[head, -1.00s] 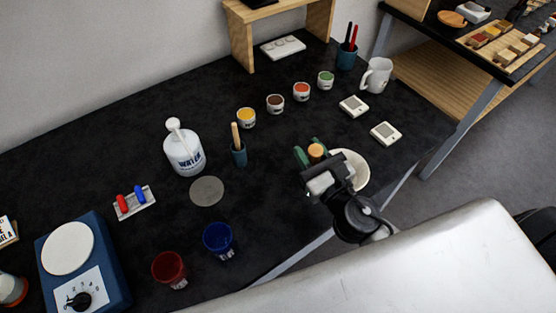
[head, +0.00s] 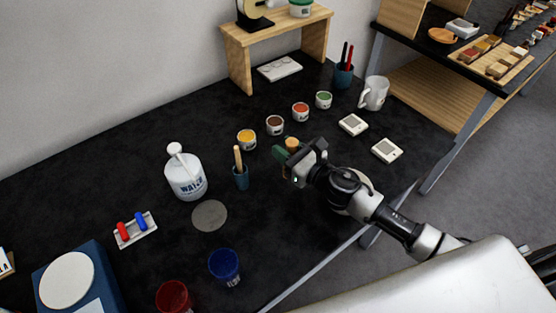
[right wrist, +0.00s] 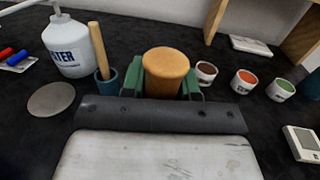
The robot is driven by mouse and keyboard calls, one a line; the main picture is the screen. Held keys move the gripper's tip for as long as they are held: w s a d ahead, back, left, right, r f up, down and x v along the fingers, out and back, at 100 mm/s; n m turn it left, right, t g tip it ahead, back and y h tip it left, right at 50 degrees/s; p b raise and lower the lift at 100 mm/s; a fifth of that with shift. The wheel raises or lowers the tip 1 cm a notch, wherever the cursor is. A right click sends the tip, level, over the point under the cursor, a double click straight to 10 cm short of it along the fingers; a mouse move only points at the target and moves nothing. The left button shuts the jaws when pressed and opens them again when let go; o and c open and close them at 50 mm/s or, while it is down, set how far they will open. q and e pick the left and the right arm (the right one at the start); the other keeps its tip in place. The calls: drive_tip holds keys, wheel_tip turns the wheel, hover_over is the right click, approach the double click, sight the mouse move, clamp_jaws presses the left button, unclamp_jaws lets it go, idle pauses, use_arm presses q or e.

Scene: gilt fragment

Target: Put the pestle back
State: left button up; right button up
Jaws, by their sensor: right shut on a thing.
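My right gripper (head: 288,150) is shut on the pestle (head: 292,143), which shows as a tan, round-topped wooden piece. In the right wrist view the pestle (right wrist: 166,66) stands between the green fingers (right wrist: 163,82). Its lower end is hidden by the gripper. The gripper is over the dark table, to the right of the blue cup with a wooden stick (head: 241,177) and in front of the small paint pots. My left gripper is not in view.
Several paint pots (head: 275,125) stand in a row behind the gripper. A white water bottle (head: 185,177) and a grey disc (head: 209,215) are to the left. Two small white devices (head: 386,150) and a mug (head: 374,93) are to the right.

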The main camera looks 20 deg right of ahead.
drive_tip(key=f, duration=0.1)
drive_tip(key=a+f, duration=0.1)
drive_tip(key=f, duration=0.1)
drive_tip(key=f+b, duration=0.1)
drive_tip(key=shift+w+a+f, duration=0.25)
drive_tip(key=shift+a, duration=0.15)
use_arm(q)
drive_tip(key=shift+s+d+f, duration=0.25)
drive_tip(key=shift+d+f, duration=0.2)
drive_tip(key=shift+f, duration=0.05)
use_arm(e)
drive_tip(key=shift+f, duration=0.35)
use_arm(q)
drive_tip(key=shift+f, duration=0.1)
use_arm(e)
drive_tip(key=shift+f, duration=0.1)
drive_tip(key=o, duration=0.9)
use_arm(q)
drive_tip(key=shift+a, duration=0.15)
use_arm(e)
drive_tip(key=shift+o, duration=0.2)
drive_tip(key=shift+s, duration=0.1)
